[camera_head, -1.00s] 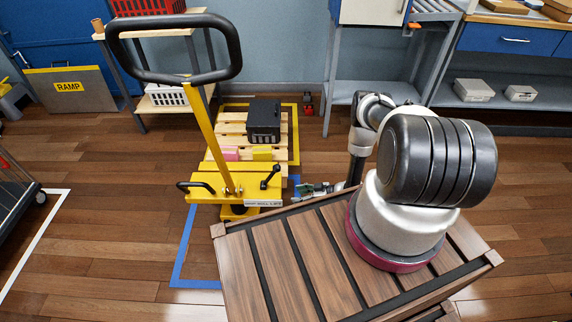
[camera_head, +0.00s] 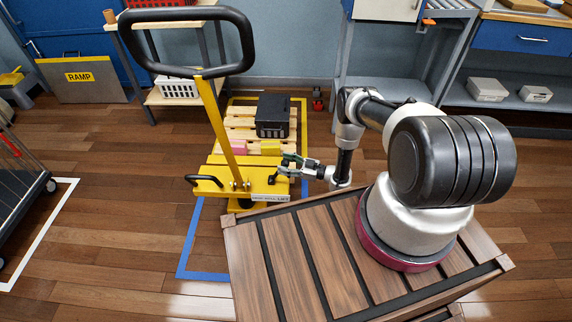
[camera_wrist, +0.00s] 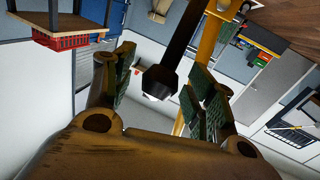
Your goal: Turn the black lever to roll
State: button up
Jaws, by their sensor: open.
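The black lever (camera_head: 274,180) sits on the right part of the yellow pallet jack's front plate (camera_head: 232,186). In the wrist view the lever (camera_wrist: 168,68) points toward the camera, its knobbed end between my finger pads. My gripper (camera_head: 284,164) is open at the lever in the head view and hides part of it. In the wrist view its green pads (camera_wrist: 158,85) stand apart on either side of the lever, with space to each pad. A label strip (camera_head: 270,198) runs along the plate's edge below the lever; its small print is hard to read.
The jack's yellow shaft (camera_head: 218,130) and large black loop handle (camera_head: 190,72) rise left of the lever. Behind is a wooden pallet (camera_head: 240,122) carrying a black case (camera_head: 272,115) and pink and yellow blocks. A second black handle (camera_head: 205,179) is at the plate's left.

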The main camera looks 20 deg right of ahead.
grip_shut()
jog(key=shift+w+a+r, duration=0.15)
jog(key=shift+a, duration=0.1)
jog(key=a+g+h, duration=0.1)
jog(key=w+a+r+h, duration=0.1)
jog(key=a+h, duration=0.1)
jog(key=a+n+g+h, duration=0.1)
jog(key=a, duration=0.1)
jog(key=shift+w+a+r+g+h, duration=0.15)
jog(key=shift+w+a+g+h, duration=0.1)
jog(key=shift+w+g+h, duration=0.1)
grip_release()
jog(key=v, duration=1.2)
jog(key=shift+s, duration=0.1)
